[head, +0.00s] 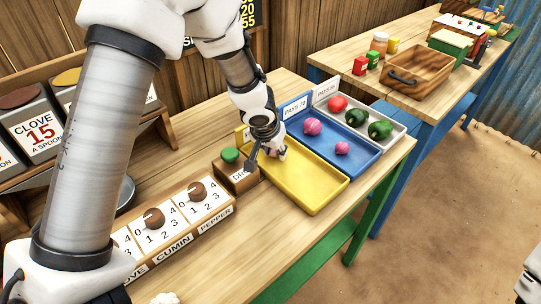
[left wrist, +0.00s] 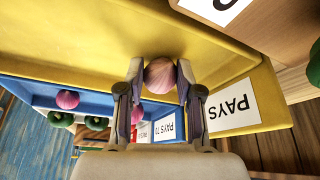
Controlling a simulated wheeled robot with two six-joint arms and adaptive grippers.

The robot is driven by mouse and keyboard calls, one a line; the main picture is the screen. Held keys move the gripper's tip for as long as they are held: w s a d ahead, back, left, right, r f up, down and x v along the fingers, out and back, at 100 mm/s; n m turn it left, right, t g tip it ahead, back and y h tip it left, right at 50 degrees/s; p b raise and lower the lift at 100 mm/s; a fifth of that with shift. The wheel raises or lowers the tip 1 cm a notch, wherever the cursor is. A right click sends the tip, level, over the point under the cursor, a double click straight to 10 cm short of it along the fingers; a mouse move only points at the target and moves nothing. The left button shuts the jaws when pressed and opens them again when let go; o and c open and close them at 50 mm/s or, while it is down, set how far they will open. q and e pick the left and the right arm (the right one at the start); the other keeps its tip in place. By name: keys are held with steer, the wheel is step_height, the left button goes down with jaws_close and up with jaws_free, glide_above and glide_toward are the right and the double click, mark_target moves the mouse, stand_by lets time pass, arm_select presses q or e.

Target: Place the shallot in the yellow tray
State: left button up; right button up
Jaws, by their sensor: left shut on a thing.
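My left gripper (head: 268,150) is at the back left end of the yellow tray (head: 318,199). In the left wrist view the gripper (left wrist: 160,72) is shut on a pink-purple shallot (left wrist: 160,74), with one finger on each side of it. The yellow tray's floor (left wrist: 75,32) is right behind the shallot there; I cannot tell whether the shallot touches it. In the head view the gripper mostly hides the shallot. My right gripper does not show.
A blue tray (head: 360,158) with two pink-purple bulbs stands beside the yellow tray, then a white tray (head: 397,140) with a red vegetable and green peppers. A green button on a wooden box (head: 236,177) stands close left of the gripper. The yellow tray's front is empty.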

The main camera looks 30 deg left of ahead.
arm_select(q)
steer(key=shift+w+f, duration=0.2)
steer(key=shift+c, duration=0.4)
steer(key=shift+d+r, duration=0.1)
steer(key=shift+s, duration=0.15)
steer(key=shift+f, duration=0.2)
steer(key=o, duration=1)
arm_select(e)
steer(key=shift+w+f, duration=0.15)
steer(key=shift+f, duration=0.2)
arm_select(q)
steer(key=shift+r, duration=0.2)
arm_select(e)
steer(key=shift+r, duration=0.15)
arm_select(q)
steer(key=p+v, duration=0.5)
steer(key=v, duration=0.7)
steer(key=shift+p, duration=0.3)
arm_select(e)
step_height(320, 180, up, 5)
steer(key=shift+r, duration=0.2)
